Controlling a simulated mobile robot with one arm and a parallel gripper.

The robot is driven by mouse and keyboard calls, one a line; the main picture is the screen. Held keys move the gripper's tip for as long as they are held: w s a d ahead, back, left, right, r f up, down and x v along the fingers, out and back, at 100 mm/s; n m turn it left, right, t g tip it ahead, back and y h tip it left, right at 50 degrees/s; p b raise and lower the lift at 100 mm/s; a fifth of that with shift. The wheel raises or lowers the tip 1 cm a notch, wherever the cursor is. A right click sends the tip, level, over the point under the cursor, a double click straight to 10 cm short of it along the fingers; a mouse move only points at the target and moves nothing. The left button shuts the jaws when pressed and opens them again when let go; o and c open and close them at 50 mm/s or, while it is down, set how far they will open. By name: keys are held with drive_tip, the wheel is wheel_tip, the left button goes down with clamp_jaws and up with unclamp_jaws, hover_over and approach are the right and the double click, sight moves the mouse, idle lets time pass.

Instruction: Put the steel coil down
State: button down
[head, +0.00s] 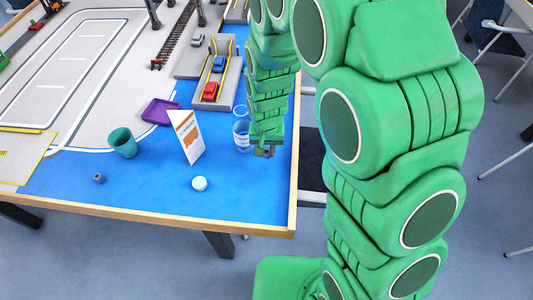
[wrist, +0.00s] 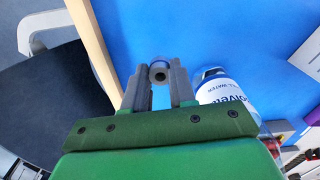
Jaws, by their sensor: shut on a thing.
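My gripper (head: 263,152) hangs over the right part of the blue table top (head: 150,190), near its wooden right edge. In the wrist view its two dark fingers (wrist: 160,82) are shut on the steel coil (wrist: 159,66), a small grey ring with a dark hole. The coil is between the fingertips with blue surface beyond it; I cannot tell its exact height above the table. In the head view the held coil is hard to make out. A similar small grey ring (head: 98,178) lies at the table's front left.
A clear bottle with a white label (wrist: 228,98) stands close beside my gripper. A printed card (head: 187,137), white round item (head: 199,183), teal cup (head: 123,143) and purple tray (head: 160,111) stand nearby. The blue front strip has free room.

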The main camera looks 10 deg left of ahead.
wheel_tip(320, 180, up, 20)
drive_tip(key=n, duration=0.3)
hover_over(158, 117)
drive_tip(key=shift+f, duration=10.1)
